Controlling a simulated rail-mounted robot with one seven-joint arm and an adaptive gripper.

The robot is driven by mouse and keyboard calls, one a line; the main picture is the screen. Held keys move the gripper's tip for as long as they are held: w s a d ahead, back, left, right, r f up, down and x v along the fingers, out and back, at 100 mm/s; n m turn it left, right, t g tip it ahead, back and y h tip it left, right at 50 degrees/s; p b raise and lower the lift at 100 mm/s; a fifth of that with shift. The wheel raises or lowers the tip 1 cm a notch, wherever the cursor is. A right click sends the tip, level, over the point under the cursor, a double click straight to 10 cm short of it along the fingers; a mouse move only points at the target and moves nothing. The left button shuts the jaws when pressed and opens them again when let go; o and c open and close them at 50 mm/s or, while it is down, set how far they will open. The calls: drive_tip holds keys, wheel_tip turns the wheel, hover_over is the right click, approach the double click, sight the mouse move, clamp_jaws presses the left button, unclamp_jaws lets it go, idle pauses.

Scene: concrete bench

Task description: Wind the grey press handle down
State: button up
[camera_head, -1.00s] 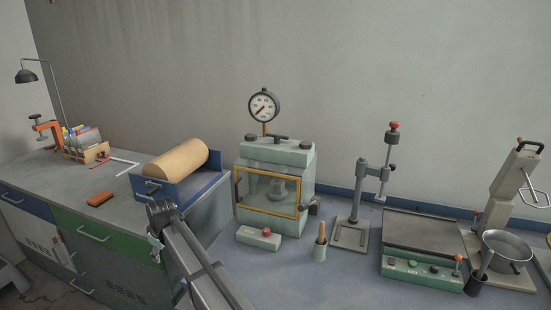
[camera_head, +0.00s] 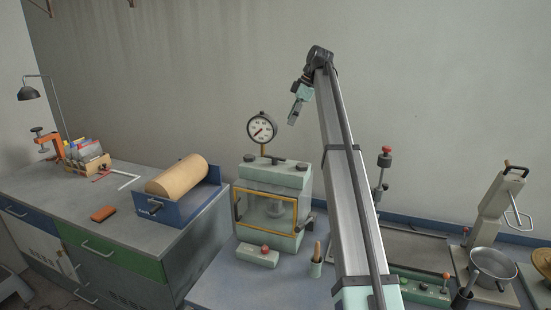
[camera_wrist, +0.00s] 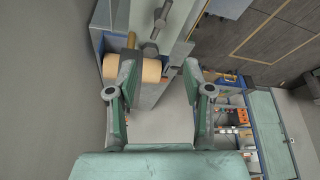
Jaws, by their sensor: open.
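My gripper (camera_head: 295,112) is raised in front of the back wall, up and to the right of the dial gauge, touching nothing. In the wrist view its two fingers (camera_wrist: 160,72) are apart with nothing held between them. A beige-grey press (camera_head: 492,213) stands at the far right of the bench, with a pale loop handle (camera_head: 517,215) on its right side and a dark-tipped lever on top. A slim grey stand with a red knob (camera_head: 384,150) is partly hidden behind my arm. I cannot tell which handle is the named one.
A pale green chamber (camera_head: 273,177) with a yellow-framed window carries the dial gauge (camera_head: 262,128). A tan roll (camera_head: 177,175) lies in a blue holder on the left. A metal bowl (camera_head: 492,265) and a control box (camera_head: 425,287) are front right.

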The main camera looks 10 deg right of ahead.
sight(275, 156)
drive_tip(key=p+x, duration=0.4)
drive_tip(key=x, duration=1.3)
drive_tip(key=shift+s+f+p, duration=0.1)
drive_tip(key=shift+p, duration=0.3)
